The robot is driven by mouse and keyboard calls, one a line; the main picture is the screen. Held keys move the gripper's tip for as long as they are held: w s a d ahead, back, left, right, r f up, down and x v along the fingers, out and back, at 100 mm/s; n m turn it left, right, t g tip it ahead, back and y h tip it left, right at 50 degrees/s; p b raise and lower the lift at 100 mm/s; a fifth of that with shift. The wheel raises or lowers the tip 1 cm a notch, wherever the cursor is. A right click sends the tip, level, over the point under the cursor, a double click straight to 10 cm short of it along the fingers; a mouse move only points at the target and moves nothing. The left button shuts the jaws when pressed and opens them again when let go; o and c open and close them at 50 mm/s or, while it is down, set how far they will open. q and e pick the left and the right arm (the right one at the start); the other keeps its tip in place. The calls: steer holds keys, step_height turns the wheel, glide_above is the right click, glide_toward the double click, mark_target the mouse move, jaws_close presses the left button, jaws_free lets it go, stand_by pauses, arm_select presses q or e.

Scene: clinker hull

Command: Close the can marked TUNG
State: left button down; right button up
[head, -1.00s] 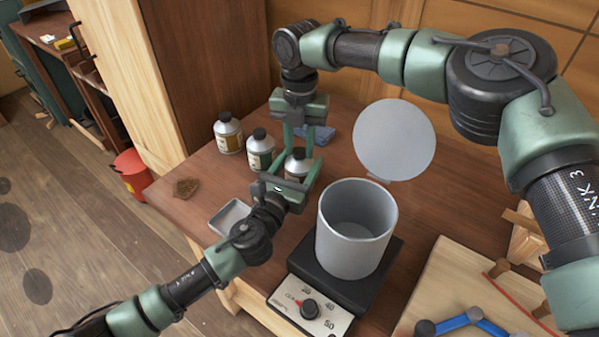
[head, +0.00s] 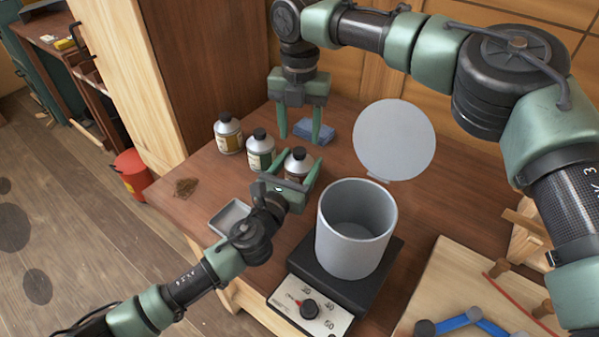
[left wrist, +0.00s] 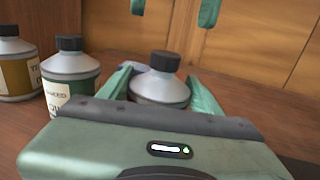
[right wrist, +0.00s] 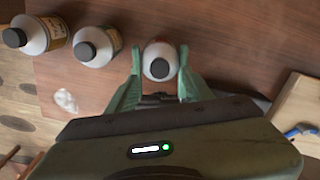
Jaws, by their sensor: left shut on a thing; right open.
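Three grey cans with black caps stand in a row on the bench: one with a brown label (head: 228,135), one with a green label (head: 261,152) and a third can (head: 296,166). My left gripper (head: 299,177) is shut on the third can, around its body. Its black cap (left wrist: 164,61) sits on top and looks level. The third can's label is hidden by my fingers, and I cannot read TUNG on any can. My right gripper (head: 300,132) is open and empty, above and behind the third can. Its fingertips show at the top of the left wrist view.
A large grey pot (head: 352,240) stands on a dial hotplate (head: 310,310), with a round grey disc (head: 394,140) upright behind it. A blue cloth (head: 328,134) lies behind the cans. A small tray (head: 230,216) and a brown patch (head: 186,188) lie left front.

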mark_target(299, 150)
arm_select(q)
steer(key=shift+f, duration=0.1)
arm_select(e)
steer(key=shift+r, duration=0.1)
steer(key=shift+c, duration=0.3)
step_height(299, 150, up, 2)
steer(key=m, duration=0.3)
steer(key=shift+a+r, duration=0.1)
steer(key=shift+a, duration=0.05)
steer(key=shift+r+m, duration=0.55)
steer(key=shift+m, duration=0.15)
steer(key=shift+f, duration=4.05)
